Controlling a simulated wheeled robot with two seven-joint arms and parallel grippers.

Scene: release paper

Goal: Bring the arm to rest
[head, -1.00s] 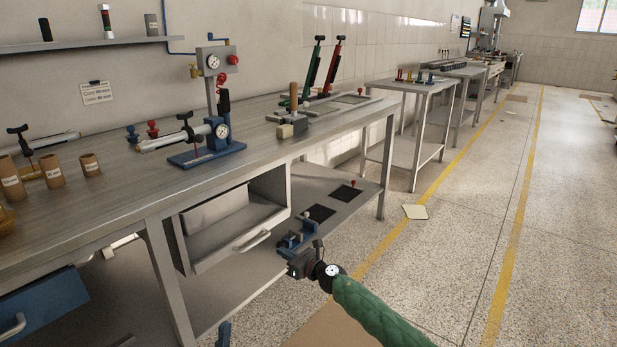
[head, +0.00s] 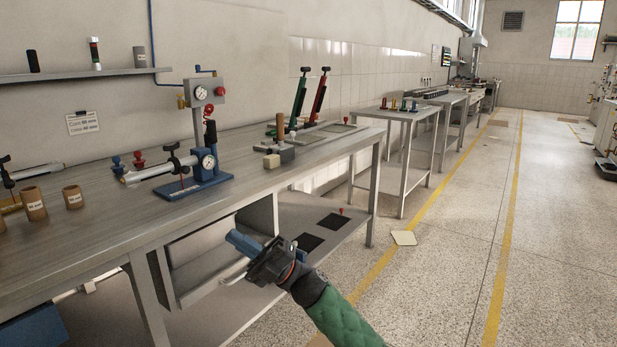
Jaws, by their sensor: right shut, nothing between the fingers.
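My right arm, in a green sleeve, enters from the bottom of the head view. Its gripper (head: 240,242) points up and left. The blue fingers look closed with nothing held. It overlaps the front of the grey drawer (head: 200,262) under the workbench in the picture; whether it touches the drawer is unclear. A pale sheet of paper (head: 404,238) lies flat on the floor to the right, apart from the gripper. My left gripper is not in view.
The workbench (head: 110,200) carries a blue gauge fixture (head: 185,178), brown tubes (head: 73,197) and red and green hand tools. A lower shelf (head: 345,212) with dark square pads extends right of the drawer. Open floor (head: 450,285) lies to the right.

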